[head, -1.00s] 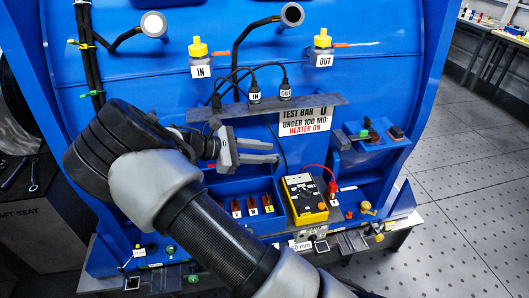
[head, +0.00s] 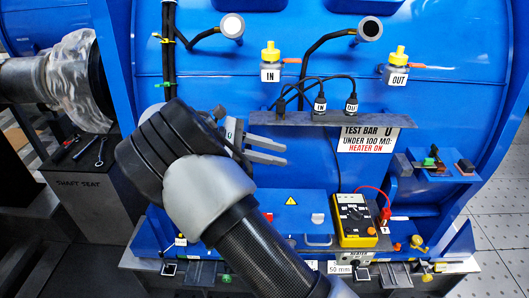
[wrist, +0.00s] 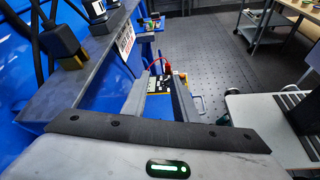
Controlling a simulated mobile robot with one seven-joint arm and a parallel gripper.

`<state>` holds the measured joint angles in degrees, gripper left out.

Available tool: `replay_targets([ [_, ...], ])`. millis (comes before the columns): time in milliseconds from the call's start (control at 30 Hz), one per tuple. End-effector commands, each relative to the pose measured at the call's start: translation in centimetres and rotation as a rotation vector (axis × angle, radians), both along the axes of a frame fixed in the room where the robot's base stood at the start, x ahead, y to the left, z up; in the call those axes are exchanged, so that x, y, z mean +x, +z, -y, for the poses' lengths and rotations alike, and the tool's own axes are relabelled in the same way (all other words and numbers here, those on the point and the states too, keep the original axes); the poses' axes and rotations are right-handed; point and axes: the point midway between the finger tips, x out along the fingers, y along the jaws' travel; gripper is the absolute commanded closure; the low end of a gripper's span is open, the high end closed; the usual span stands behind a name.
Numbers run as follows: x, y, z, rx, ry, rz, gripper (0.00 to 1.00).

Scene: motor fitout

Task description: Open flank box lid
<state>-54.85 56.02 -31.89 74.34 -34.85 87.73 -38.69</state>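The flank box lid (head: 292,214) is a blue panel with a yellow warning triangle, left of the yellow meter in the head view. It looks shut; no terminals show there. A white piece and a red piece sit near its front, with a pale handle (head: 318,241) below. My forearm hides part of the box's left side. My gripper (head: 283,153) is above and behind the lid in the picture, under the dark shelf, apart from the lid. Its two fingers are spread with nothing held. In the wrist view the gripper (wrist: 160,82) also shows open.
The dark shelf (head: 275,118) with black plugs runs just above my gripper. The yellow meter (head: 355,215) with a red lead stands right of the lid. A test-bar sign (head: 368,139) hangs above it. A shaft seat (head: 88,190) with tools is at left.

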Motion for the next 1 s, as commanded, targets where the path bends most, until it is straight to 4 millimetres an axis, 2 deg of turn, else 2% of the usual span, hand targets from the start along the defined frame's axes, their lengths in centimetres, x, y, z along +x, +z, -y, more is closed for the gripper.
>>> replay_targets([
  [100, -0.1, 0.6, -1.7, 0.002, 0.002, 0.002, 0.74],
  [200, -0.2, 0.9, -2.4, 0.001, 0.001, 0.001, 0.74],
  [633, -0.4, 1.2, -2.6, 0.007, -0.005, 0.001, 0.74],
  [767, -0.7, 2.1, -0.4, 0.091, -0.060, 0.017, 0.74],
  [867, -1.7, 3.3, 2.9, 0.233, -0.149, 0.053, 0.74],
  [1000, -4.7, 5.2, 7.4, 0.483, -0.304, 0.143, 0.74],
])
